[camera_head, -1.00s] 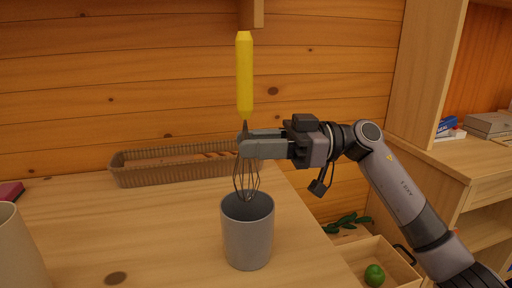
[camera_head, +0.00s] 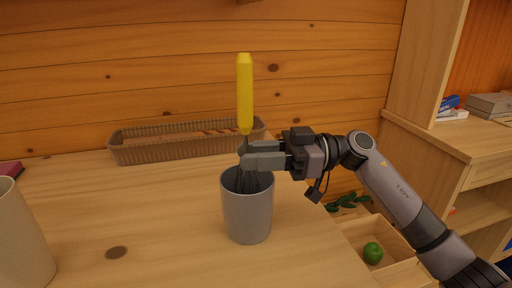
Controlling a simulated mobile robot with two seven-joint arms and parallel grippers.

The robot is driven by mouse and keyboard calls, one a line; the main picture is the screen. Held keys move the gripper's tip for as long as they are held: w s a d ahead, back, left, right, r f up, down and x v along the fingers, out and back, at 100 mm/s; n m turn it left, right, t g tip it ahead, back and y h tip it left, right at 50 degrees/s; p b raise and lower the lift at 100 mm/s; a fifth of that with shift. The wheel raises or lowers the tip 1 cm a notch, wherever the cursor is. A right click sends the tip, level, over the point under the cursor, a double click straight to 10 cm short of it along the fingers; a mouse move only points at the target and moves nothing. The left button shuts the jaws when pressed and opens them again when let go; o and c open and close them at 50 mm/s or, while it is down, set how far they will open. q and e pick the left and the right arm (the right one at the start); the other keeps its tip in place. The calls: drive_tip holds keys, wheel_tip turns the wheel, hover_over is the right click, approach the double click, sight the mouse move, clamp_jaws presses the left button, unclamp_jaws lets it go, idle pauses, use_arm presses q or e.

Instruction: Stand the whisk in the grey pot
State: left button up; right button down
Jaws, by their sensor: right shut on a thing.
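The whisk (camera_head: 245,95) has a yellow handle pointing up and dark wires pointing down. My right gripper (camera_head: 250,155) is shut on the whisk just below the handle, at about the height of the pot's rim. The grey pot (camera_head: 248,218) stands upright on the wooden table. The whisk's wires are inside the pot's mouth, and their lower ends are hidden by its front wall. The whisk is nearly upright. I cannot tell whether it touches the pot's bottom. My left gripper is not in view.
A long brown basket (camera_head: 150,150) lies behind the pot by the log wall. A beige vessel (camera_head: 18,245) stands at the left front. An open wooden box with a green fruit (camera_head: 373,253) is at the lower right, beyond the table edge. The table's middle left is clear.

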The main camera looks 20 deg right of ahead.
drive_tip(key=shift+f, duration=0.2)
idle(0.3)
drive_tip(key=shift+f, duration=1.2)
drive_tip(key=c, duration=0.8)
unclamp_jaws()
drive_tip(key=d, duration=0.7)
drive_tip(key=shift+s+d+f+b, duration=0.1)
drive_tip(key=shift+s+f+b, duration=0.1)
drive_tip(key=shift+s+b, duration=0.2)
drive_tip(key=shift+d, duration=0.1)
